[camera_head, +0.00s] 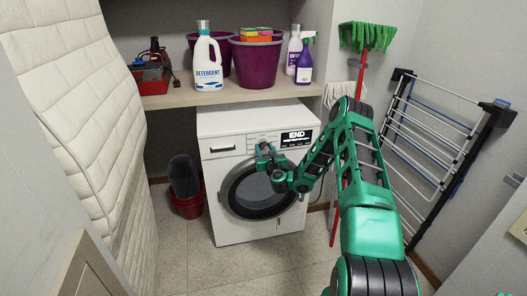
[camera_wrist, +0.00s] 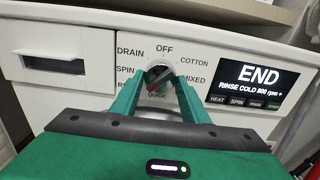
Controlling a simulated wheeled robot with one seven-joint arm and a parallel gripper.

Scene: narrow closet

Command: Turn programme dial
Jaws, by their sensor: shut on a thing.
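The washing machine (camera_head: 225,130) stands under the shelf, its round door (camera_head: 240,205) shut. The programme dial (camera_wrist: 158,74) is a round knob on the panel with a red mark on it. Labels around it read DRAIN, OFF, COTTON, SPIN, MIXED and QUICK; part of the ring is hidden by my fingers. My gripper (camera_wrist: 160,82) has its two green fingers closed around the dial, one on each side. In the head view my gripper (camera_head: 264,150) is at the panel and hides the dial. The display (camera_wrist: 258,80) reads END and RINSE COLD 800 rpm.
A detergent bottle (camera_head: 208,62), purple buckets (camera_head: 256,66) and spray bottles stand on the shelf (camera_head: 170,99) above the machine. A broom (camera_head: 368,38) and a drying rack (camera_head: 430,140) lean at the right. A padded mattress (camera_head: 90,120) stands at the left. Floor in front is clear.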

